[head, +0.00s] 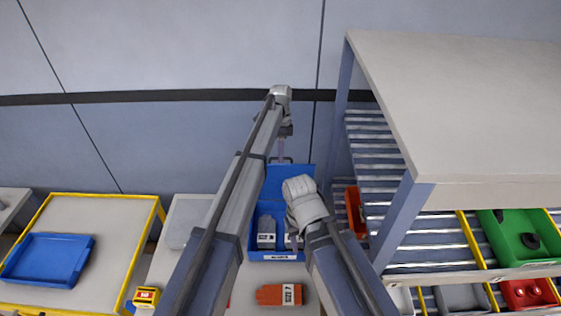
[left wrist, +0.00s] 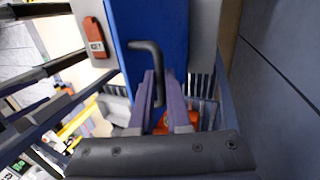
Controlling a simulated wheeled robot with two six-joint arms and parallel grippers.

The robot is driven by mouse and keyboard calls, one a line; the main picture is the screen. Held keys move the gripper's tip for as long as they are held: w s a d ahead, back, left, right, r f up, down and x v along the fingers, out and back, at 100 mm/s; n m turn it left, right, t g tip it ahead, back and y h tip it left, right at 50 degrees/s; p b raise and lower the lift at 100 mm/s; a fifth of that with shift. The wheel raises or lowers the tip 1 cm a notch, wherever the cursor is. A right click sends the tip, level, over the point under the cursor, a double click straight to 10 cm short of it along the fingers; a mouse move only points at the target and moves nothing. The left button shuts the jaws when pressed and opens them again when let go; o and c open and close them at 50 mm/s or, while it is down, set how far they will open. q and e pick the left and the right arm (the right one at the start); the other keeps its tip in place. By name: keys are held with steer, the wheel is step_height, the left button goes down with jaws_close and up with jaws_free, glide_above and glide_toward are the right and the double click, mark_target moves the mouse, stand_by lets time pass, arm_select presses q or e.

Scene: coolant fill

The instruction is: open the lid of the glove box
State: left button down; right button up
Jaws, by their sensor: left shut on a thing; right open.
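The blue glove box (head: 278,256) stands on the light table, with grey gloves (head: 266,232) inside. Its blue lid (head: 274,180) is raised at the back of the box, so the inside shows. A dark bar handle (head: 283,159) is at the lid's top edge; it also shows in the left wrist view (left wrist: 144,46). My left gripper (head: 282,150) is shut on the handle, its fingers (left wrist: 160,80) on either side of the bar. My right gripper (head: 298,232) is low over the right part of the box, its fingers mostly hidden under my wrist.
A shelf rack (head: 470,90) with bins stands close on the right. A yellow-edged table with a blue tray (head: 48,260) is at the left. A wall is behind.

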arm_select(q)
steer(key=shift+w+f, duration=0.1)
steer(key=shift+w, duration=0.3)
steer(key=c, duration=0.9)
jaws_free()
